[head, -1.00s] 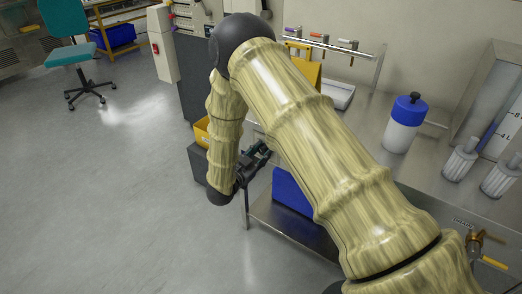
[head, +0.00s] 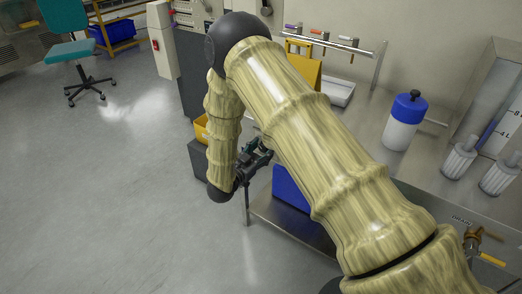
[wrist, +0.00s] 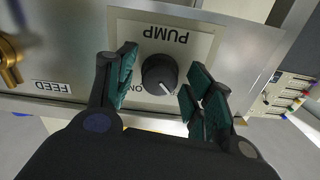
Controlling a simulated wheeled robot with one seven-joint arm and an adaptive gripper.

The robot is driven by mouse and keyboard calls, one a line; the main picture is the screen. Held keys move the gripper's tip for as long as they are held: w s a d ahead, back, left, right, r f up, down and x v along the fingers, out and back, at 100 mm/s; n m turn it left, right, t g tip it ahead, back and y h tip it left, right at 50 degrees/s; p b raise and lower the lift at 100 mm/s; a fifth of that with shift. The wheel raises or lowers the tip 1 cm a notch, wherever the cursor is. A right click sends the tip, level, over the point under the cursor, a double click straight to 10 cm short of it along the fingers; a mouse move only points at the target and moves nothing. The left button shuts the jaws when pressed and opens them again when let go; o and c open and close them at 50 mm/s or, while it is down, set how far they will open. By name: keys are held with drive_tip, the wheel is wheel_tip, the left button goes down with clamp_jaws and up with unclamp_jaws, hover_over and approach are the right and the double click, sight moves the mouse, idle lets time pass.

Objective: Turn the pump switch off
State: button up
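The pump switch (wrist: 160,74) is a round black knob with a white pointer line, on a pale plate labelled PUMP, which appears upside down in the wrist view. The pointer slants to the lower right in that picture. In the head view my gripper (head: 256,160) is beside the bench front, where my arm hides the switch.
A brass fitting (wrist: 9,62) and a FEED label (wrist: 52,87) are on the same panel. A blue-capped bottle (head: 404,122) and ribbed grey-white parts (head: 460,158) stand on the bench. A blue bin (head: 290,188) is on the lower shelf.

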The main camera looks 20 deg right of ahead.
drive_tip(key=v, duration=1.2)
idle(0.6)
